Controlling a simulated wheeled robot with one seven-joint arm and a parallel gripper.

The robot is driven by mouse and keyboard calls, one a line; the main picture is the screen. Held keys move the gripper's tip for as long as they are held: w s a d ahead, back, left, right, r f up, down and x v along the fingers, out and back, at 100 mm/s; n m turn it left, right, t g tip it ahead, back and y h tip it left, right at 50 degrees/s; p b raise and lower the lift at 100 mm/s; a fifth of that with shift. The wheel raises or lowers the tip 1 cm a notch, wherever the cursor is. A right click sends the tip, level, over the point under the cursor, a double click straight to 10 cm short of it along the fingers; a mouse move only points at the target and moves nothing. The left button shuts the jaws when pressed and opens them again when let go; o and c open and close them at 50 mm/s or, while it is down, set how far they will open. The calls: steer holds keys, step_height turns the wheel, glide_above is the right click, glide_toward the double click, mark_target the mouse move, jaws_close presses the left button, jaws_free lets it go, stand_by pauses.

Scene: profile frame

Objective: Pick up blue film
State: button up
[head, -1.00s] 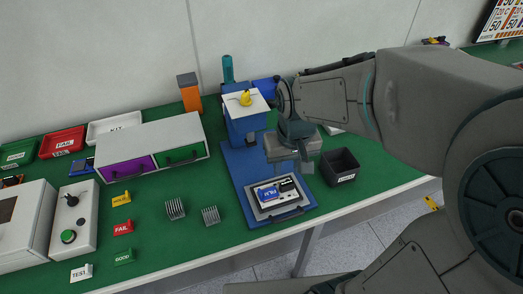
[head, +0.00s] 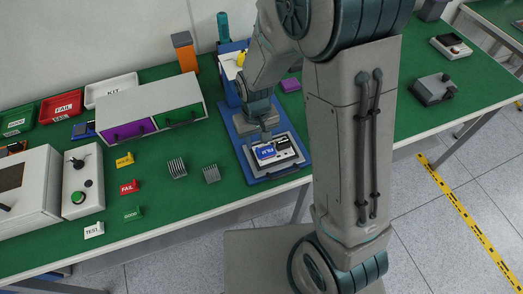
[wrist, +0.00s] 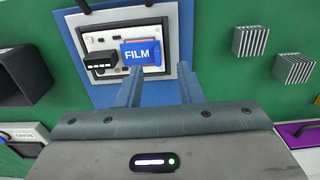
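The blue film (head: 265,153) is a small blue block with white lettering. It lies in the white tray-like fixture (head: 268,171) on the blue base plate. In the wrist view the film (wrist: 140,53) reads "FILM" and sits beside a black block (wrist: 101,60). My gripper (wrist: 160,72) is open, with its two fingers apart and nothing between them. The left finger's tip shows just below the film, and the right finger's tip is off to its right. In the head view my gripper (head: 266,137) is just behind and above the film; its fingers are hard to make out.
Two grey finned blocks (head: 177,168) stand left of the base plate. A cabinet with purple and green drawers (head: 183,117) is behind them. The fixture has a dark handle at its front, near the table edge.

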mark_target(258, 150)
steer(key=shift+w+d+f+p, duration=0.1)
steer(key=shift+f+p, duration=0.1)
steer(key=shift+f, duration=0.75)
steer(key=shift+w+a+f+p, duration=0.1)
steer(key=shift+f+p, duration=0.15)
steer(key=shift+f, duration=0.65)
steer(key=shift+w+d+f+p, duration=0.1)
steer(key=shift+f+p, duration=0.1)
steer(key=shift+f, duration=0.75)
jaws_close()
